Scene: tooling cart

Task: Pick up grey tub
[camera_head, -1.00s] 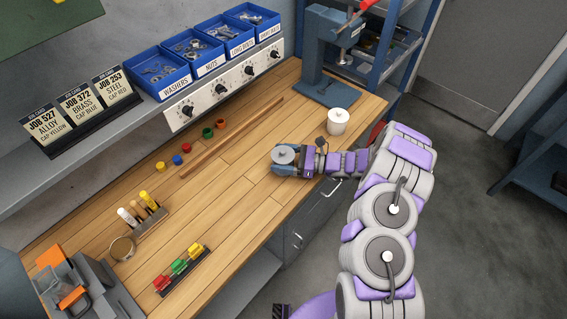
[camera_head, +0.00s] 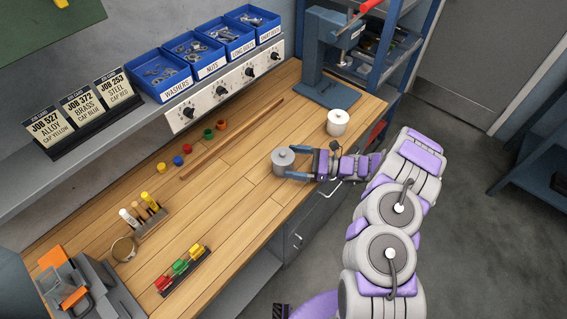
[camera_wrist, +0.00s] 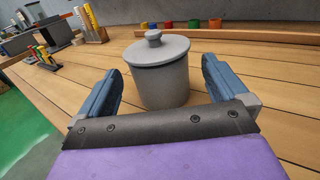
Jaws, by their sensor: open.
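The grey tub (camera_head: 283,163) is a round pot with a knobbed lid, upright on the wooden bench near its front edge. It also shows in the wrist view (camera_wrist: 162,76), just ahead of my gripper and between the lines of its two fingers. My gripper (camera_head: 299,163) is open and empty, to the right of the tub. In the wrist view my gripper's blue fingers (camera_wrist: 158,88) stand left and right, with the tub's near side close to the gap. I cannot tell if a finger touches it.
A white lidded tub (camera_head: 337,123) stands behind right, near the blue press (camera_head: 325,60). Several coloured caps (camera_head: 178,161) and a long wooden rod (camera_head: 232,138) lie further back. A marker stand (camera_head: 150,218) and a clamp rack (camera_head: 185,272) are left. The bench left of the tub is clear.

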